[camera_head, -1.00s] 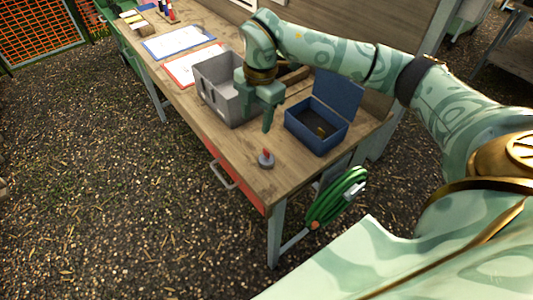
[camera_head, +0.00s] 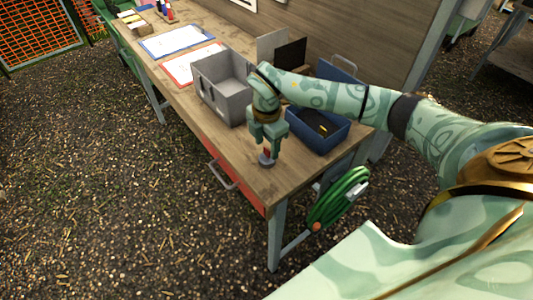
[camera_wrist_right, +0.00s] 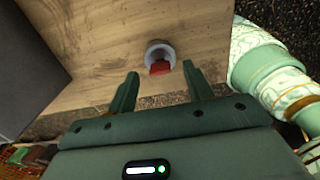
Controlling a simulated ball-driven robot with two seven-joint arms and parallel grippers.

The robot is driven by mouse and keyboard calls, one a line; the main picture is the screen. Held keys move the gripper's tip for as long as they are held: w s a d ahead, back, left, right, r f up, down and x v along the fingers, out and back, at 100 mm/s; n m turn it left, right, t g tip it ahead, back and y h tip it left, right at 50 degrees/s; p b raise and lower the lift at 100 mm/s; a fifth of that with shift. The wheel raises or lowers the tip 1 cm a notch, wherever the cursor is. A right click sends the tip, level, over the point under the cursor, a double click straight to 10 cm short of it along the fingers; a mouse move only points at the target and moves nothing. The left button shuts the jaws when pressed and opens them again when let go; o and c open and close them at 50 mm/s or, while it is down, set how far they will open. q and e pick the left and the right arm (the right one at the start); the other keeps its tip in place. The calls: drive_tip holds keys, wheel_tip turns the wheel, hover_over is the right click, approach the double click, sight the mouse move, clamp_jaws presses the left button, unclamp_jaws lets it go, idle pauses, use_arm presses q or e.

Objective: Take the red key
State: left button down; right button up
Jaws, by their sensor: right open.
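The red key (camera_head: 267,153) sits upright in a small round grey base (camera_head: 266,162) near the front right edge of the wooden table. In the right wrist view the red key (camera_wrist_right: 160,68) shows in front of the grey base (camera_wrist_right: 158,49), between the lines of the two fingers. My right gripper (camera_head: 267,147) points down right over the key, its fingers to either side. It is open, with nothing held; the fingertips (camera_wrist_right: 160,70) partly hide the key in the head view. I cannot tell whether a finger touches it. My left gripper is out of view.
A grey open bin (camera_head: 222,92) stands left of my right gripper. A blue box (camera_head: 322,141) with its lid up stands to the right, with a small yellow item inside. A green hose (camera_head: 338,198) hangs at the table's end.

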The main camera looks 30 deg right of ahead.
sight(267, 155)
wheel_tip(267, 155, down, 3)
drive_tip(key=shift+r, duration=0.15)
clamp_jaws()
drive_tip(key=shift+r, duration=0.1)
